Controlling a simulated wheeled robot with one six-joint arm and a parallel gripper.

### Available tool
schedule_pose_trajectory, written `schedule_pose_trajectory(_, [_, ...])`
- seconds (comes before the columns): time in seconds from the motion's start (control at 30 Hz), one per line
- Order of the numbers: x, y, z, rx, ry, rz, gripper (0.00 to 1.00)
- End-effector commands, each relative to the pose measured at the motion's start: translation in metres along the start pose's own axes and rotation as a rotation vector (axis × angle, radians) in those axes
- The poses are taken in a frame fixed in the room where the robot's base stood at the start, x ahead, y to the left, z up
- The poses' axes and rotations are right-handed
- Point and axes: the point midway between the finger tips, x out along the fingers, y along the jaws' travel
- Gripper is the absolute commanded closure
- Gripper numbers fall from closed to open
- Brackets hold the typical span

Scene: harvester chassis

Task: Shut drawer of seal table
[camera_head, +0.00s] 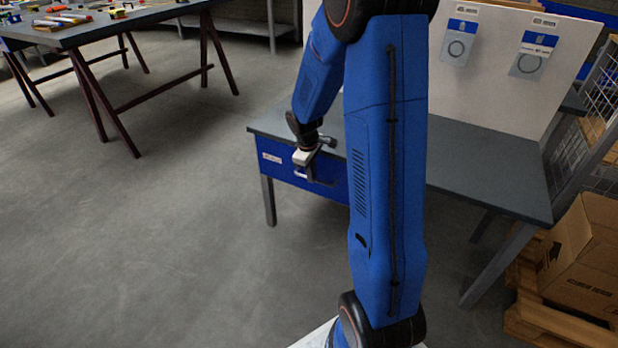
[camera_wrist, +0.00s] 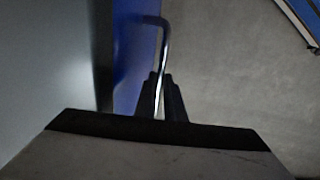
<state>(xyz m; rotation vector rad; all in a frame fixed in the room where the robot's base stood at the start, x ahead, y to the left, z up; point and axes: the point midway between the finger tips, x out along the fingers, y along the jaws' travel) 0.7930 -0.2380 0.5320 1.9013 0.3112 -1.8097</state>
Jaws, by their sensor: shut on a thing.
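The seal table (camera_head: 485,170) has a dark grey top and stands at the right in the head view. Its blue drawer (camera_head: 335,181) sits under the top at the left end. The drawer front looks roughly in line under the table edge; my arm hides part of it, so I cannot tell how far it is open. My gripper (camera_head: 308,176) is at the drawer front. In the wrist view the fingers (camera_wrist: 160,100) are shut on a shiny bent metal handle (camera_wrist: 164,55), with the blue drawer front (camera_wrist: 133,60) beside it.
A white board (camera_head: 500,75) with two hanging seal packs stands at the table's back. A cardboard box (camera_head: 585,255) sits on a wooden pallet at the right. Another table (camera_head: 110,28) with tools stands at the far left. The floor left of the drawer is clear.

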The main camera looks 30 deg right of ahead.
Motion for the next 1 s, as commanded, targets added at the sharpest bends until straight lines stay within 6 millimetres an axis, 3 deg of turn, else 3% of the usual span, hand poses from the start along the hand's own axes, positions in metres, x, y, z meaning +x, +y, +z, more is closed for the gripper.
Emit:
schedule_pose_trajectory(0.23, [-0.001, 0.005, -0.002, 0.000, 0.006, 0.008, 1.00])
schedule_pose_trajectory(0.27, [-0.001, 0.005, -0.002, 0.000, 0.006, 0.008, 0.84])
schedule_pose_trajectory(0.3, [-0.001, 0.005, -0.002, 0.000, 0.005, 0.008, 0.74])
schedule_pose_trajectory(0.33, [-0.001, 0.005, -0.002, 0.001, 0.005, 0.007, 0.72])
schedule_pose_trajectory(0.67, [-0.005, 0.004, -0.001, 0.000, 0.004, 0.006, 0.72])
schedule_pose_trajectory(0.87, [-0.029, 0.004, -0.001, 0.000, 0.006, 0.007, 0.72])
schedule_pose_trajectory(1.0, [-0.056, 0.004, -0.001, 0.001, 0.007, 0.008, 0.72])
